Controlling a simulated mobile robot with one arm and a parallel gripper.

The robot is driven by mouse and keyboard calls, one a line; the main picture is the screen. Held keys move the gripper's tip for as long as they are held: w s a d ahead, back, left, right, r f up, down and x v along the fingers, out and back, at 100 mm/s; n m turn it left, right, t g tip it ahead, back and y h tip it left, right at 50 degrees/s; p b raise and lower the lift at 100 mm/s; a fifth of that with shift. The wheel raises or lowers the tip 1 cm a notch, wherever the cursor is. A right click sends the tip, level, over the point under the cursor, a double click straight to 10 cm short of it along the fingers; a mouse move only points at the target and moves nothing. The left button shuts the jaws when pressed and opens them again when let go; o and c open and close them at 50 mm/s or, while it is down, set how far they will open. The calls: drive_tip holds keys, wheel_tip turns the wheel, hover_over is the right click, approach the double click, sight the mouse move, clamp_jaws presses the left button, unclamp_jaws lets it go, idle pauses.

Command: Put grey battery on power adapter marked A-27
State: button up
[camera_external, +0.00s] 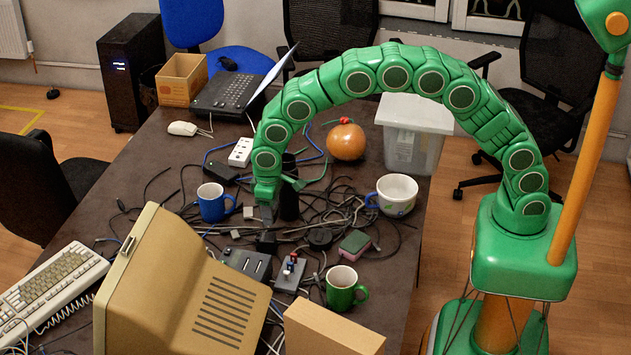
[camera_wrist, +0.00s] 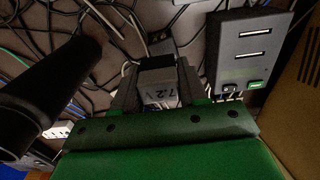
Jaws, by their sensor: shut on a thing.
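My gripper (camera_external: 267,222) points down over the cable-strewn middle of the table. In the wrist view, my gripper (camera_wrist: 157,88) is shut on a grey battery (camera_wrist: 160,92) marked "7.2 V". The fingers are on its left and right sides. A dark box with two pale slots and a small green part (camera_wrist: 248,50) lies to the right of the battery, apart from it. In the external view this slotted box (camera_external: 246,263) is just below my gripper, partly behind the beige monitor. I cannot read A-27 on anything.
A black cylinder (camera_external: 289,200) stands close beside my gripper; it also fills the left of the wrist view (camera_wrist: 50,85). A blue mug (camera_external: 212,204), a white cup (camera_external: 396,193), a green mug (camera_external: 342,287), a switch box (camera_external: 290,271) and the beige monitor (camera_external: 175,290) surround the spot.

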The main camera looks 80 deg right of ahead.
sight(264, 236)
drive_tip(key=shift+w+a+f, duration=0.15)
drive_tip(key=shift+w+f, duration=0.45)
drive_tip(key=shift+f, duration=0.15)
drive_tip(key=shift+w+a+f, duration=0.15)
drive_tip(key=shift+w+f, duration=0.45)
drive_tip(key=shift+f, duration=1.65)
drive_tip(key=shift+s, duration=0.1)
drive_tip(key=o, duration=1.1)
drive_tip(key=shift+f, duration=0.1)
